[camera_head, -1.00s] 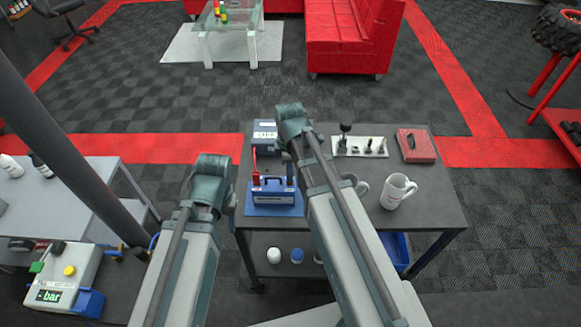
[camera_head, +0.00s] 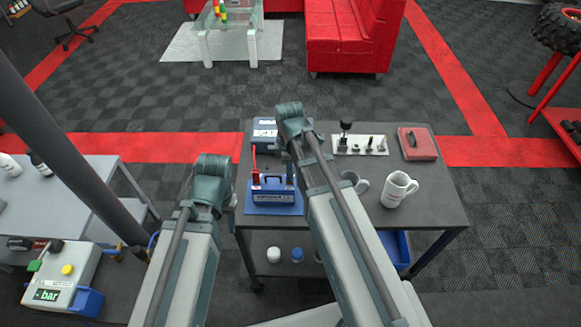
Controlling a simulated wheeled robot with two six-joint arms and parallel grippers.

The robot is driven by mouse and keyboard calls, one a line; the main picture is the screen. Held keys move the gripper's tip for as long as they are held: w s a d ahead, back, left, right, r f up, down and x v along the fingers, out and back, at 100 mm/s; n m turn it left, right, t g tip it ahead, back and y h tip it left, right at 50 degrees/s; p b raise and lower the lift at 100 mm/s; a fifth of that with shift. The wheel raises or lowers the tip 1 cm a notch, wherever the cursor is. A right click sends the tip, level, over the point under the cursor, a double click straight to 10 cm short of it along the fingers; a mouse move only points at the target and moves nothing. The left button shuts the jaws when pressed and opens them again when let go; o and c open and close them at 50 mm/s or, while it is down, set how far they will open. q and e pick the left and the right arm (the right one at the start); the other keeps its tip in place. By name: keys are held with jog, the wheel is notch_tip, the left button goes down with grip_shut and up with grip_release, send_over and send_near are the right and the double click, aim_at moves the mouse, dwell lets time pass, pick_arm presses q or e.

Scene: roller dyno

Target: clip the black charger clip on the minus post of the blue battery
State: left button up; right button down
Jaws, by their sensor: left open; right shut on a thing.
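The blue battery (camera_head: 273,194) stands on a blue mat at the left of the dark table. A red clip (camera_head: 255,172) stands upright at its left post. My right gripper (camera_head: 290,174) reaches down over the battery's right end and is shut on the black charger clip, which is mostly hidden by the gripper and wrist. I cannot tell whether the clip touches the minus post. The charger (camera_head: 265,133), a blue-grey box with a pale label, is behind the battery. My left gripper (camera_head: 233,200) is open, left of the table edge, mostly hidden by its own wrist.
A white mug (camera_head: 398,190) and a grey mug (camera_head: 356,184), partly hidden by my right arm, stand to the right. A white tray with small dark parts (camera_head: 360,152) and a red case (camera_head: 417,144) lie behind. A grey bench (camera_head: 85,190) is at left.

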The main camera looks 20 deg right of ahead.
dwell(0.3)
jog(key=c, duration=0.7)
grip_release()
jog(key=shift+r, duration=0.1)
notch_tip(320, 180, up, 14)
jog(key=p, duration=1.4)
jog(key=s+a+f+m+b, duration=0.4)
jog(key=s+a+m, duration=0.1)
jog(key=s, duration=0.2)
jog(key=s+a+f+m+h+b, duration=0.1)
jog(key=s+a+f+m+b, duration=0.3)
jog(key=s+a+m, duration=0.1)
jog(key=shift+s+a+m, duration=0.2)
jog(key=shift+s+m, duration=0.3)
jog(key=shift+s, duration=0.7)
